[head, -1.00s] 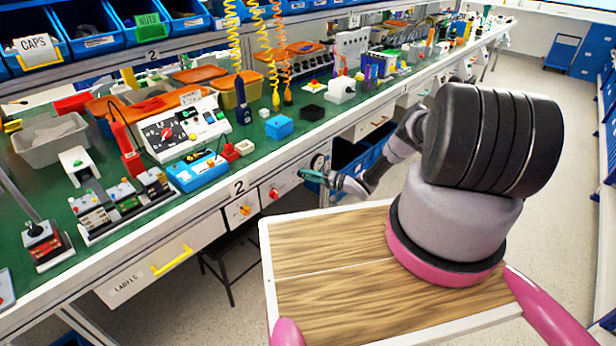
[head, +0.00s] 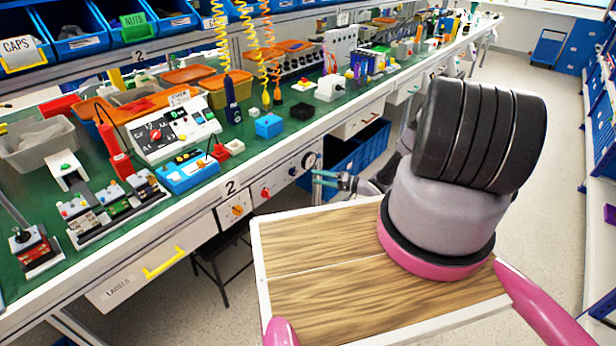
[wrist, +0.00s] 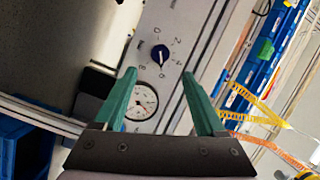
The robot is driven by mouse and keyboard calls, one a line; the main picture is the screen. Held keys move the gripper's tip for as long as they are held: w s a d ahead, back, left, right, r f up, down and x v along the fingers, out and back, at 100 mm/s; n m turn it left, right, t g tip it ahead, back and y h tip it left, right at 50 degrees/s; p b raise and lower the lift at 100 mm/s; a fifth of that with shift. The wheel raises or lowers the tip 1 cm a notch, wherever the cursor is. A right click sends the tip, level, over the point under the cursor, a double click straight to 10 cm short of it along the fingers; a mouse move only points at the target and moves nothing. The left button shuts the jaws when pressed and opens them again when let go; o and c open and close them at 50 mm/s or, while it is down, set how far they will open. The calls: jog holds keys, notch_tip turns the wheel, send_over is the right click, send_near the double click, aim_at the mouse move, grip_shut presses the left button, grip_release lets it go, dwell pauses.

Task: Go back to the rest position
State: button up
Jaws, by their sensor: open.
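My gripper (head: 330,180) is open and empty in the head view, in front of the bench's front panel. Its green fingers also show in the wrist view (wrist: 158,76), spread apart with nothing between them. The fingers appear apart from the knob. A round gauge (wrist: 141,103) sits beside the knob, partly between the fingers in the picture; it also shows in the head view (head: 309,160).
A red knob (head: 266,192) and an orange knob (head: 238,210) sit farther left on the bench front. The green bench top (head: 255,150) holds many devices. Blue bins (head: 365,150) are under the bench behind my gripper. The floor (head: 545,150) at right is open.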

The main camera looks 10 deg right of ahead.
jog(key=shift+v, duration=1.05)
